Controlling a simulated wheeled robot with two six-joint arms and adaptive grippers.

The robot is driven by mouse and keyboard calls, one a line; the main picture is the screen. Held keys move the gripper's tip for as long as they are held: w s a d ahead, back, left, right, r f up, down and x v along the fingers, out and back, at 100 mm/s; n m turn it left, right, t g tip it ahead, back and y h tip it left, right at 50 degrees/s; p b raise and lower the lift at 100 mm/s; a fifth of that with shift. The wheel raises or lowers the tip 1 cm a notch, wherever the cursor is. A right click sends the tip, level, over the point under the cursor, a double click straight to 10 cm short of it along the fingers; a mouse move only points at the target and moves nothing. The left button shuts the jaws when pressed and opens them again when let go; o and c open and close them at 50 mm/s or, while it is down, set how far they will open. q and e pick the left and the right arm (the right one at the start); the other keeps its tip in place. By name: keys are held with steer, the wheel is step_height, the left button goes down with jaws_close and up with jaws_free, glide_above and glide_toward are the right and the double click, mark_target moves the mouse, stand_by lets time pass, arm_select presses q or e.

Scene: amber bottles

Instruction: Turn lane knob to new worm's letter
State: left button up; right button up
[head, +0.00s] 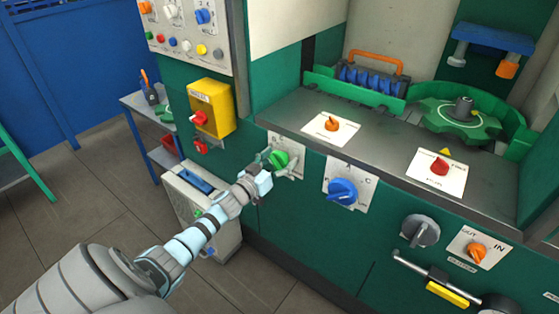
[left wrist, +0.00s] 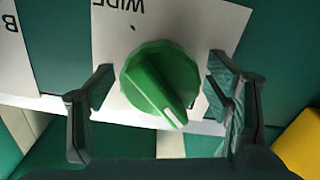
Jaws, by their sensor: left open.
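My left gripper (head: 264,168) is open at the green knob (head: 279,159) on the machine's front. In the left wrist view its two fingers stand on either side of the green knob (left wrist: 160,82), with gaps showing between. The green knob's white mark points to the lower right there, and its white plate reads WIDE, upside down. Right of it in the head view is a blue knob (head: 342,191) on a white plate with letters, A and C readable. A blue ribbed, worm-like part (head: 372,82) sits under an orange handle. My right gripper is out of view.
A green toothed wheel (head: 447,124) lies on the machine top. Orange (head: 332,124) and red (head: 440,167) knobs sit on white plates on the ledge. A yellow box (head: 213,108) and a grey cabinet (head: 190,205) stand left of my gripper. A grey round knob (head: 420,231) is farther right.

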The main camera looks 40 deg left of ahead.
arm_select(q)
steer(key=c, duration=1.1)
steer(key=shift+c, duration=0.2)
steer(key=shift+m, duration=3)
steer(key=o, duration=1.1)
steer(key=shift+o, duration=0.2)
